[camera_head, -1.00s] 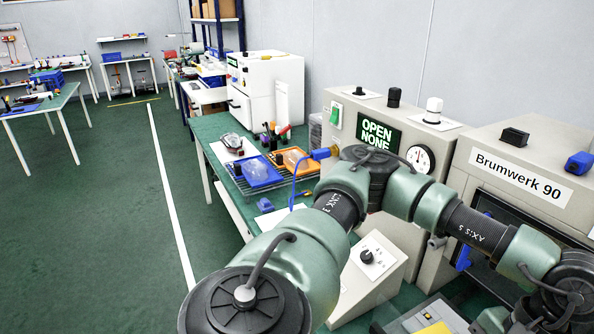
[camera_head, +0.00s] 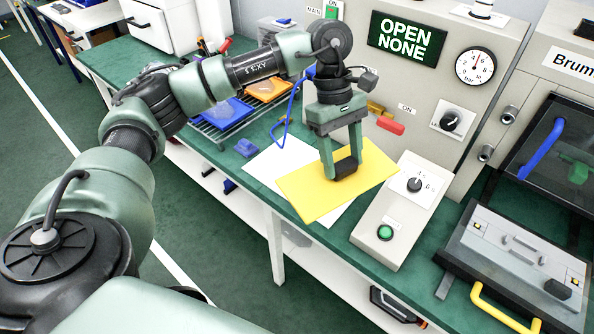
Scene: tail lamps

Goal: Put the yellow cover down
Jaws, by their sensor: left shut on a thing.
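The yellow cover (camera_head: 308,196) is a flat yellow plate with a dark block on top. It is over the white sheet (camera_head: 268,165) on the green bench, overlapping the sheet's right part. My left gripper (camera_head: 345,171) points down and is shut on the cover's dark block. The cover looks roughly level. I cannot tell whether it touches the sheet or hangs just above it. My right gripper is not in view.
A control box (camera_head: 403,215) with a knob and green button stands close right of the cover. The grey press machine (camera_head: 450,85) is behind. A wire rack (camera_head: 208,135) holds blue and orange trays. A grey fixture (camera_head: 520,255) with a yellow handle (camera_head: 500,305) lies at right.

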